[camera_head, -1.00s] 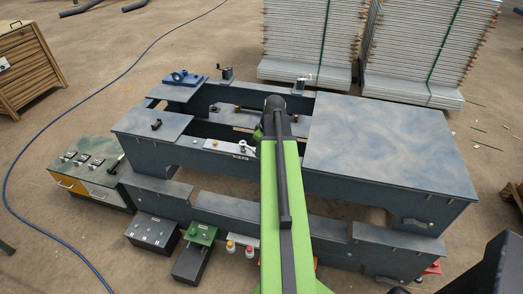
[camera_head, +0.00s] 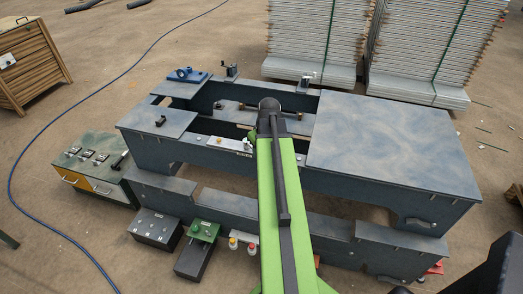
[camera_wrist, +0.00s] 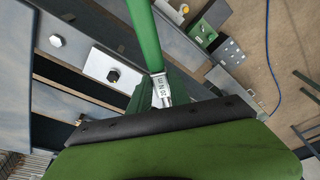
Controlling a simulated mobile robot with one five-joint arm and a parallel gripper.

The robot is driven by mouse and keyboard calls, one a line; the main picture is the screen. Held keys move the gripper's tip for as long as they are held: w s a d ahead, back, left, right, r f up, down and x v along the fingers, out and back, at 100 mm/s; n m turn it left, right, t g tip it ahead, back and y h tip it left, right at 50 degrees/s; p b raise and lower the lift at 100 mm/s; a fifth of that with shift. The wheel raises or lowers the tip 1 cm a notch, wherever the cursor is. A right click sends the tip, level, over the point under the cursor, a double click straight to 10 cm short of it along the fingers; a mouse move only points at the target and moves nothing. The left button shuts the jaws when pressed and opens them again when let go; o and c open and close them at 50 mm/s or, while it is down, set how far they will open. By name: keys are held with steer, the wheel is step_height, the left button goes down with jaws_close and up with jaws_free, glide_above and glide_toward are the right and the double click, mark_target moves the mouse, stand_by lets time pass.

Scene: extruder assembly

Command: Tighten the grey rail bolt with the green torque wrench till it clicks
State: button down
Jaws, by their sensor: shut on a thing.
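In the wrist view the green torque wrench (camera_wrist: 146,36) shows as a green bar running up out of the picture, with a silver collar marked 20 N m. My gripper (camera_wrist: 162,86) is shut on it around the collar. A dark hex bolt (camera_wrist: 112,75) sits on a light plate (camera_wrist: 98,62) just left of the wrench; I take it for the rail bolt. The wrench lies beside it, apart in the picture, and its working end is hidden. In the head view the plate (camera_head: 222,142) is left of my gripper (camera_head: 252,138), and the wrench cannot be made out.
The dark steel frame (camera_head: 390,150) has open gaps between its beams. Another bolt (camera_head: 160,121) stands on its left deck. A blue bracket (camera_head: 187,75) sits at the back left. Grey and green boxes (camera_head: 203,231) stand in front, and a drawer cabinet (camera_head: 95,160) at the left.

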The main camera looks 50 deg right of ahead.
steer(key=shift+d+n, duration=0.3)
steer(key=shift+r+p, duration=0.65)
stand_by(1.0)
steer(key=shift+r+p, duration=0.5)
steer(key=p+v, duration=0.2)
steer(key=w+p+v, duration=0.1)
steer(key=p+v, duration=0.2)
steer(key=shift+d+r, duration=0.1)
steer(key=shift+r, duration=0.1)
steer(key=shift+f, duration=0.1)
steer(key=shift+f, duration=0.1)
